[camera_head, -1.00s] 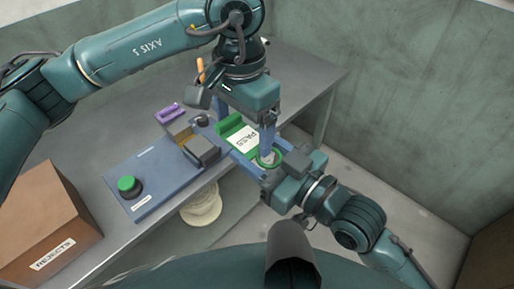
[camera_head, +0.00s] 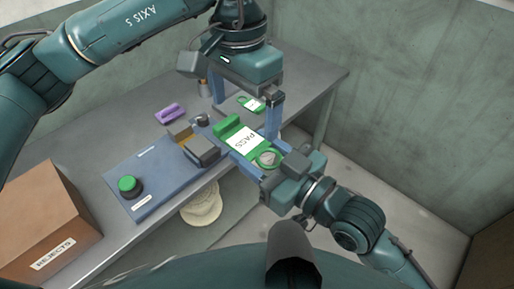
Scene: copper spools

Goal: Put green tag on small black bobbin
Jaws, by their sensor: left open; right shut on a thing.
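A large green tag (camera_head: 245,139) with a white PASS label is at the fingers of my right gripper (camera_head: 262,160). Its ring end lies between the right fingers, and the gripper is shut there. Something pale shows inside the ring; I cannot tell what it is. My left gripper (camera_head: 246,103) is open above and behind the tag, apart from it. A smaller-looking green tag (camera_head: 250,103) shows between the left fingers, apparently lying on the table. A small dark round piece (camera_head: 201,120) sits beside a grey block; I cannot tell whether it is the small black bobbin.
A blue board (camera_head: 150,180) carries a green button (camera_head: 128,185) and the grey block (camera_head: 202,151). A purple piece (camera_head: 170,113) lies behind it. A brown REJECTS box (camera_head: 40,220) stands at the left. Pale round things (camera_head: 201,208) are below the table edge. The table's back right is clear.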

